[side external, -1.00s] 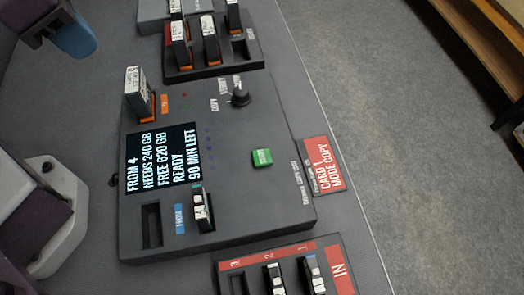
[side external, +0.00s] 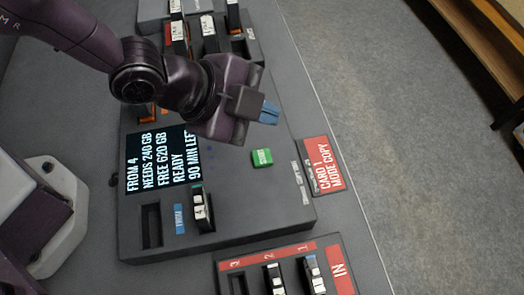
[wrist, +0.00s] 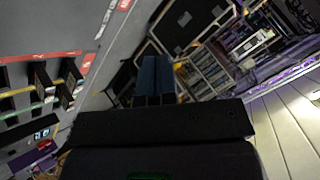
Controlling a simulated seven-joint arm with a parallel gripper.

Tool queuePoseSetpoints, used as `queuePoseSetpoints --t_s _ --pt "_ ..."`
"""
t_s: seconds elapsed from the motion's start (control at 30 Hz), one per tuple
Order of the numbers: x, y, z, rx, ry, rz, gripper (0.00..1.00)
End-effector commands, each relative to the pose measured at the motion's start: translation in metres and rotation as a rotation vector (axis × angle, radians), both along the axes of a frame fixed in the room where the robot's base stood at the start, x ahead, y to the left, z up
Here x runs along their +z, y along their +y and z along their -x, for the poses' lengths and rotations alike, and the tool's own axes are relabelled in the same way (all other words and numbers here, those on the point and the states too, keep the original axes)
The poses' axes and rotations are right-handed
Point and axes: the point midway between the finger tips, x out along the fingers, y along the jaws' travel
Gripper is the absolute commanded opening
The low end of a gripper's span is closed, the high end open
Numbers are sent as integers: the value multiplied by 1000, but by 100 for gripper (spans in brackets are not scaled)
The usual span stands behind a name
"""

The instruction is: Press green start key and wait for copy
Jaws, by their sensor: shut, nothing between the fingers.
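The green start key (side external: 262,157) is a small raised button on the right part of the dark grey copier unit (side external: 250,210) in the side external view. The unit's screen (side external: 160,165) reads FROM 4, NEEDS 240 GB, FREE 620 GB, READY, 90 MIN LEFT, partly covered by my arm. My gripper (side external: 270,112) has blue fingertips, shut and empty, above the unit and apart from the key, up the picture from it. In the wrist view the shut blue fingers (wrist: 155,78) point away from the key, which I cannot make out there.
A card (side external: 203,210) stands in a slot below the screen. The IN rack (side external: 300,268) is in front, and another card rack (side external: 245,47) is behind my gripper. Floor lies to the right.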

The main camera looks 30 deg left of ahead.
Motion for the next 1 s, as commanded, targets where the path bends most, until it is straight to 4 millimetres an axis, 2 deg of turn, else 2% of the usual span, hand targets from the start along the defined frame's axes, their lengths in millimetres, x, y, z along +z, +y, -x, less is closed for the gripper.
queuePoseSetpoints --t_s 0.37,0.8,1.0 --pt "-6 1 0 2 4 -2 0" --pt "-64 1 0 4 7 -3 0" --pt "-82 1 0 2 6 -1 0"
